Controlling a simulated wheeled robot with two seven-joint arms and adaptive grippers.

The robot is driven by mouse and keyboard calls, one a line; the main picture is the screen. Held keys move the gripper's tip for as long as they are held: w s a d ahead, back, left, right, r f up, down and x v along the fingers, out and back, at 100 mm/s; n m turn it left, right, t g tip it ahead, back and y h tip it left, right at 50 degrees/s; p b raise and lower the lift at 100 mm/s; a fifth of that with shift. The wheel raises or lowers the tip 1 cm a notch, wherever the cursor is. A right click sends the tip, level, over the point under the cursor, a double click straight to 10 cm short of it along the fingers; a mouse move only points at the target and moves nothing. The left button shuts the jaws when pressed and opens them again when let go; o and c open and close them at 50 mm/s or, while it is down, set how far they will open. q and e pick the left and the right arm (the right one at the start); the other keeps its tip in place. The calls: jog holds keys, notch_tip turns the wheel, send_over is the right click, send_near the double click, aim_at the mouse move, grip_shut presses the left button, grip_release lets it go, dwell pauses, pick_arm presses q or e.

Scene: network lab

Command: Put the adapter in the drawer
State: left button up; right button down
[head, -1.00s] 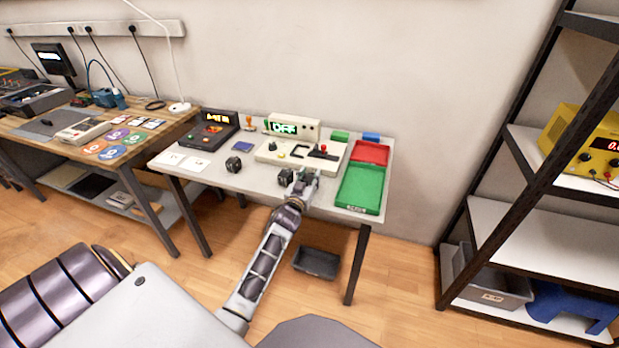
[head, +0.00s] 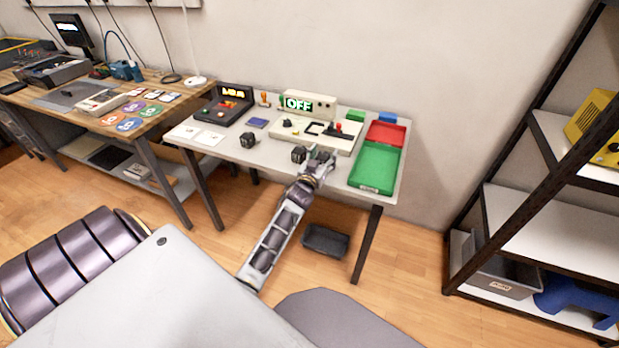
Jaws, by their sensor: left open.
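Two small black blocks lie on the white table (head: 228,152). One dark block (head: 248,140) is left of centre, and the other dark block (head: 298,154) is near the front edge. Either could be the adapter; they are too small to tell apart. My left gripper (head: 319,154) is open at the table's front edge, just right of the nearer block. I cannot tell whether it touches that block. No drawer can be clearly made out. My right gripper is not in view.
A control panel (head: 290,130) stands behind the nearer block. A green tray (head: 375,168) and a red tray (head: 386,134) are at the table's right. A black bin (head: 325,241) is on the floor below. A wooden desk (head: 75,115) is left, a shelf rack (head: 512,219) right.

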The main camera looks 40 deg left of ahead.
aim_at(320, 159)
pick_arm(q)
jog(key=shift+s+d+f, duration=0.1)
jog(key=shift+s, duration=0.4)
jog(key=shift+s+d, duration=0.1)
jog(key=shift+s, duration=0.25)
jog(key=shift+p+v, duration=0.3)
jog(key=shift+v, duration=0.8)
jog(key=shift+s, duration=0.75)
jog(key=shift+v, duration=0.75)
jog(key=v, duration=0.7)
jog(key=shift+r+p, duration=0.25)
jog(key=shift+p, duration=0.1)
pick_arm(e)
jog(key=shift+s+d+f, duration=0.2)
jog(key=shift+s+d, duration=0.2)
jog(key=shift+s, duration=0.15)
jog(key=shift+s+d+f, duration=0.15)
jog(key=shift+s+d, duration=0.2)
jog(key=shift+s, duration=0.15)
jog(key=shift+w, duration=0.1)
